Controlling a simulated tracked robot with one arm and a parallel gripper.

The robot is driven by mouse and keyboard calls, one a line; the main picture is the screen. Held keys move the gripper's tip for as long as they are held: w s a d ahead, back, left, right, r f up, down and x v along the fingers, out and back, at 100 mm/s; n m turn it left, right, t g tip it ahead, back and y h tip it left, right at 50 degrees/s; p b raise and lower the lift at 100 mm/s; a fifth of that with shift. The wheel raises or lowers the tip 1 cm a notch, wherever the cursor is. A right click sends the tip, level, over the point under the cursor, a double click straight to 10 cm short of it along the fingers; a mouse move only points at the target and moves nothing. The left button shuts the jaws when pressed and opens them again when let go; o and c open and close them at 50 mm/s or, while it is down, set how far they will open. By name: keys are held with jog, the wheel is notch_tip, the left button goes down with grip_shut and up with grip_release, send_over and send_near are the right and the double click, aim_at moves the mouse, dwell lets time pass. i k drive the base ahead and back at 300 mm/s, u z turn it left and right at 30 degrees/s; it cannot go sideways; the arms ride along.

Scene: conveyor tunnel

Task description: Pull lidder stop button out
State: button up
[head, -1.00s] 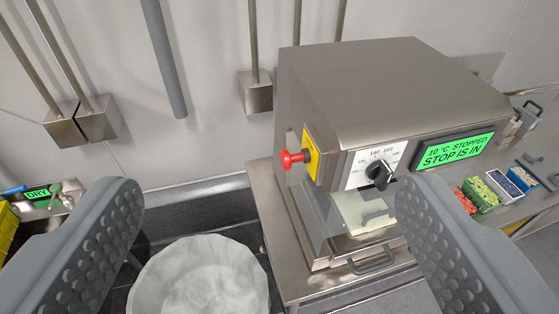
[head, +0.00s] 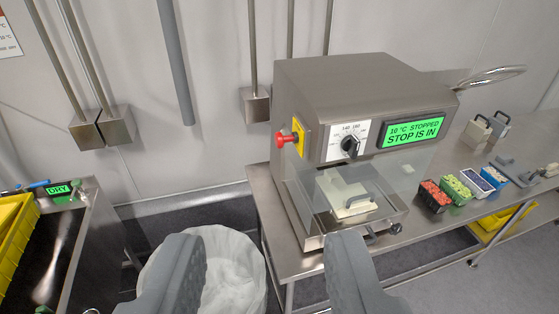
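The lidder (head: 360,90) is a steel box machine on a steel table. Its red stop button (head: 284,138) sticks out sideways from a yellow plate (head: 299,138) on its left side. The lidder's green screen (head: 414,131) reads "10 °C STOPPED" and "STOP IS IN". My gripper (head: 262,245) is open and empty, its two grey fingers wide apart at the bottom of the view. It is apart from the button, which shows above the gap between the fingers.
A black dial (head: 349,147) is on the lidder's front, above a clear guard and a drawer with a handle. A lined white bin (head: 232,275) stands left of the table. Several small coloured punnets (head: 453,190) lie right.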

aim_at(281, 140)
jog(key=u, duration=0.35)
jog(key=i, duration=1.25)
jog(key=z, duration=0.6)
